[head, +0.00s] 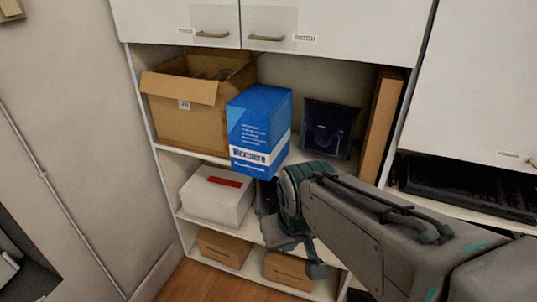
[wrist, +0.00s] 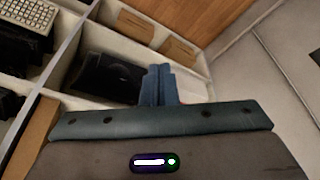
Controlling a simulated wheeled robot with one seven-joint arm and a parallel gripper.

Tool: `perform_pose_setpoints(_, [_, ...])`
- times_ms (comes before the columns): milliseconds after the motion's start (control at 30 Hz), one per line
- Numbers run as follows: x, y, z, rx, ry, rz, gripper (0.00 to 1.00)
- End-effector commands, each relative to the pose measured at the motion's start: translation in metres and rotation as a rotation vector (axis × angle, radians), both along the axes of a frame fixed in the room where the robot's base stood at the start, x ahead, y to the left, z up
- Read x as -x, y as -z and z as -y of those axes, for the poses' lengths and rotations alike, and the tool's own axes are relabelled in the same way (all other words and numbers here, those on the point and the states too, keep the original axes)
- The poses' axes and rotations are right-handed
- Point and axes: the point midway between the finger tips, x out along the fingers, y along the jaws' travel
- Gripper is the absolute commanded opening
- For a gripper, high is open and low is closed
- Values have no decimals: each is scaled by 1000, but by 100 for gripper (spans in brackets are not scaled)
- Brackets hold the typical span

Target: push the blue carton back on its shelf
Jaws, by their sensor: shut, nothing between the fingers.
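The blue carton (head: 260,130) with white lettering stands upright on the upper open shelf (head: 190,151) in the head view. Its lower front juts out past the shelf's front edge. My gripper (head: 316,270) is below and right of the carton, in front of the lower shelves, and apart from it. In the wrist view the blue-grey fingers (wrist: 158,85) are shut together with nothing between them. The carton cannot be made out in the wrist view.
An open cardboard box (head: 185,115) stands left of the carton. A dark pouch (head: 328,128) and a tall brown board (head: 381,125) stand to the right. A white box (head: 213,198) is below. Cabinet doors (head: 330,25) hang above. Bare shelf shows behind the carton's right side.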

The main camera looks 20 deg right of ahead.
Motion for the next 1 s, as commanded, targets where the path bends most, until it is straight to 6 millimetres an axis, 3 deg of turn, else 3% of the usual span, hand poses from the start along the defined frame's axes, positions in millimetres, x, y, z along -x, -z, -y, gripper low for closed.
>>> perform_pose_setpoints(167, [-44, 29, 14, 112, -150, 150, 0])
perform_pose_setpoints(300, [-93, 49, 30, 267, -341, 323, 0])
perform_pose_setpoints(600, [-175, 74, 41, 648, -760, 675, 0])
perform_pose_setpoints(800, [-205, 83, 31, 915, -996, 906, 0])
perform_pose_setpoints(1000, [-215, 85, 19, 1117, -1124, 1083, 0])
